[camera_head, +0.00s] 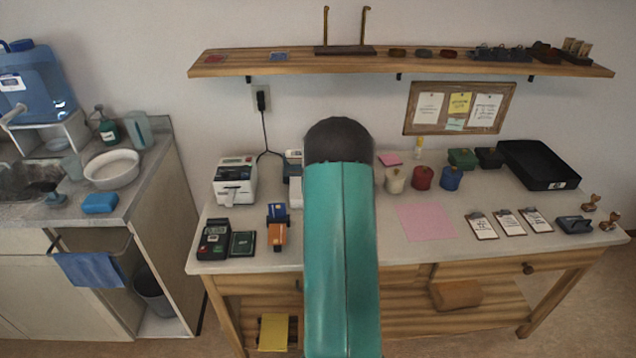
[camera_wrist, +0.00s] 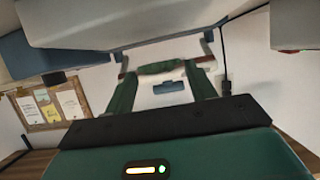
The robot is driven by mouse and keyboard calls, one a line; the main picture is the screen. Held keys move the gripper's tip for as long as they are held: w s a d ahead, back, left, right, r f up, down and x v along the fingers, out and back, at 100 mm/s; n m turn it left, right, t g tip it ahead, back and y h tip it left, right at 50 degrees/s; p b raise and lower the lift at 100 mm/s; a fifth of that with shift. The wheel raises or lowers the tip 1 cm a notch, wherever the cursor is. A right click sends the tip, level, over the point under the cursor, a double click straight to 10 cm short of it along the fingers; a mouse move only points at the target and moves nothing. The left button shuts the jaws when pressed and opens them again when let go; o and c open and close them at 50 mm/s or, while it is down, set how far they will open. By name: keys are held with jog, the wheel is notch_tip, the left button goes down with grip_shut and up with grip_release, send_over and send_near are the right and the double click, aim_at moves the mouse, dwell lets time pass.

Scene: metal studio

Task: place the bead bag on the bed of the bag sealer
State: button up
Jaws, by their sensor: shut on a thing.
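My gripper is hidden behind my teal arm in the head view. In the wrist view my gripper (camera_wrist: 163,74) has its green fingers on either side of a small dark green thing (camera_wrist: 162,68), seemingly the bead bag, and is shut on it. The bag's lower side and contents cannot be made out. A white machine (camera_head: 293,158), likely the bag sealer, stands at the back of the bench, mostly hidden by my arm. In the wrist view a white surface with a blue-grey patch (camera_wrist: 170,87) shows between the fingers; the sealer's bed cannot be clearly told.
A label printer (camera_head: 235,182) stands left of my arm, with a card terminal (camera_head: 213,238) in front. Cream, red (camera_head: 422,178) and blue pots stand to the right. A pink sheet (camera_head: 424,221) and clipboards lie flat. A wooden shelf (camera_head: 440,65) overhangs the back.

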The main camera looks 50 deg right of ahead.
jog(key=shift+w+d, duration=0.8)
jog(key=shift+d, duration=0.25)
jog(key=shift+a+f, duration=0.1)
jog(key=shift+f, duration=1.65)
jog(key=shift+f, duration=0.15)
jog(key=o, duration=1)
jog(key=shift+c, duration=0.2)
